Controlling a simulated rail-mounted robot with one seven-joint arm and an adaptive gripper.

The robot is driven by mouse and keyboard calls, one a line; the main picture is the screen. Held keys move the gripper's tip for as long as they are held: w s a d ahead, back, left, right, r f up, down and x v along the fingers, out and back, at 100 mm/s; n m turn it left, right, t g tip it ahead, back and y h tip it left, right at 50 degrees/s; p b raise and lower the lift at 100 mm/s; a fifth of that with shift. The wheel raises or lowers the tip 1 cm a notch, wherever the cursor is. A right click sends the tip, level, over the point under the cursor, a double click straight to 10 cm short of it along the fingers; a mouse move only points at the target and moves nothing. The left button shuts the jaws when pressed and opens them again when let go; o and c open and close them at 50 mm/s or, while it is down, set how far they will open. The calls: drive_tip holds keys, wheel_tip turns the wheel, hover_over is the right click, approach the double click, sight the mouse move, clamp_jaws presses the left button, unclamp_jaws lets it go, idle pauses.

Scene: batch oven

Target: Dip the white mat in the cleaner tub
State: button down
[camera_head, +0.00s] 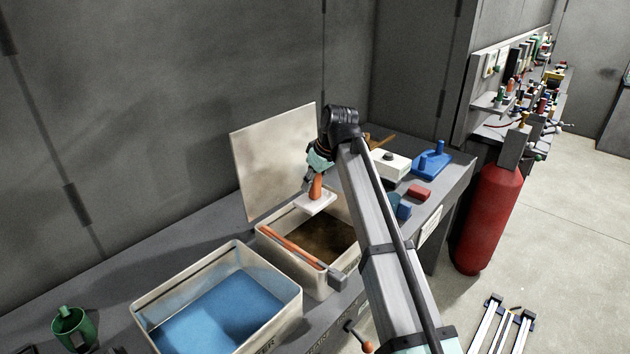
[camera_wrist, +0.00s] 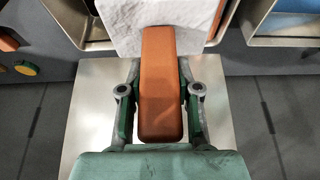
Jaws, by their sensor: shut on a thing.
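My gripper (camera_head: 310,184) is shut on the orange handle (camera_head: 316,188) of the white mat. The white mat (camera_head: 316,204) hangs flat below the handle, over the back part of an open tub with dark brown contents (camera_head: 350,284). A gap to the liquid cannot be judged. In the wrist view, the gripper's fingers (camera_wrist: 160,95) flank the orange handle (camera_wrist: 161,85), and the white mat (camera_wrist: 125,22) shows beyond it. The tub's label is hidden, so I cannot confirm it is the cleaner tub.
A pale upright panel (camera_head: 275,165) stands behind the tub. An orange bar (camera_head: 295,249) lies along the tub's left rim, with a grey block at its end. A blue-filled tub (camera_head: 280,325) stands at the left. A white box (camera_head: 391,165) and blue stand (camera_head: 432,160) sit to the right.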

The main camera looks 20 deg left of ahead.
idle(0.4)
wheel_tip(320, 180, down, 13)
drive_tip(key=b, duration=0.4)
idle(0.8)
drive_tip(key=shift+r, duration=0.1)
idle(2.2)
drive_tip(key=shift+r+p, duration=3.65)
drive_tip(key=shift+r, duration=4.4)
